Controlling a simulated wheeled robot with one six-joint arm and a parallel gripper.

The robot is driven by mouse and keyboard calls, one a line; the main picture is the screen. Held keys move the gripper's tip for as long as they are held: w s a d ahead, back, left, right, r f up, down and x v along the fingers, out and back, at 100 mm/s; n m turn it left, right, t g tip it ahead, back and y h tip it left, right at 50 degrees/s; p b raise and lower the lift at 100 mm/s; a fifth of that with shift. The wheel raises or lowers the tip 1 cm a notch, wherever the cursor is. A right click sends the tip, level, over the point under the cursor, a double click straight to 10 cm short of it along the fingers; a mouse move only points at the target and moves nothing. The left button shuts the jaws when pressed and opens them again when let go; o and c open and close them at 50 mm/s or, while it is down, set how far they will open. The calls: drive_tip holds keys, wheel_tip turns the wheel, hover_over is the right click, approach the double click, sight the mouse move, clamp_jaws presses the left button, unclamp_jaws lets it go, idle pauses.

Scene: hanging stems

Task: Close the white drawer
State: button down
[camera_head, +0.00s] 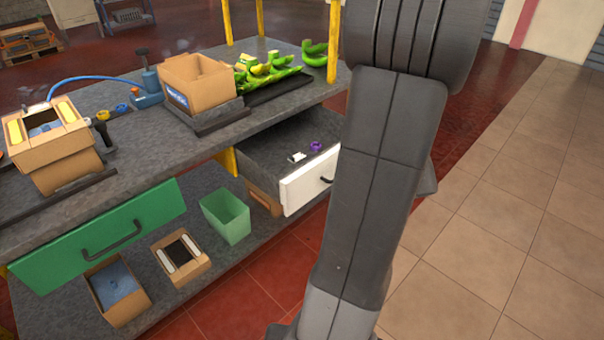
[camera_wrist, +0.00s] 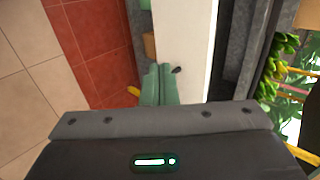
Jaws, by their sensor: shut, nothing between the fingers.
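The white drawer (camera_head: 305,184) stands open under the tabletop in the head view, its grey interior showing. My arm covers the right end of its front, including part of the dark handle (camera_head: 326,180). In the wrist view the white drawer front (camera_wrist: 185,40) runs up the middle, with the dark handle (camera_wrist: 177,70) on it. My gripper (camera_wrist: 160,68) is shut and empty, its greenish fingers close beside the handle. I cannot tell whether they touch the front. In the head view my gripper is hidden.
A purple ring (camera_head: 316,146) and a small white item (camera_head: 297,157) lie in the drawer. A green drawer front (camera_head: 100,235) is at the left. A green bin (camera_head: 226,216) and boxes stand on the lower shelf. Tiled floor at the right (camera_head: 500,220) is clear.

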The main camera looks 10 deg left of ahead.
sight(304, 192)
drive_tip(key=shift+w+a+r+x, duration=0.15)
drive_tip(key=shift+a+r+x, duration=0.15)
drive_tip(key=shift+x, duration=1.85)
drive_tip(key=shift+w+a+r+x, duration=0.2)
drive_tip(key=shift+r+x, duration=0.1)
drive_tip(key=shift+x, duration=1.8)
drive_tip(key=shift+w+a+r+x, duration=0.1)
drive_tip(key=shift+a+r+x, duration=0.2)
drive_tip(key=shift+x, duration=1.85)
drive_tip(key=w+a, duration=0.4)
drive_tip(key=a, duration=0.2)
drive_tip(key=w+a, duration=0.5)
drive_tip(key=a, duration=0.1)
drive_tip(key=w+a+p, duration=0.1)
drive_tip(key=w+a, duration=0.3)
drive_tip(key=a, duration=0.2)
drive_tip(key=shift+w+a+r, duration=0.1)
drive_tip(key=shift+w+a, duration=0.2)
drive_tip(key=shift+w+a+r, duration=0.1)
drive_tip(key=shift+w+a, duration=0.05)
drive_tip(key=shift+w, duration=0.05)
drive_tip(key=shift+r, duration=0.1)
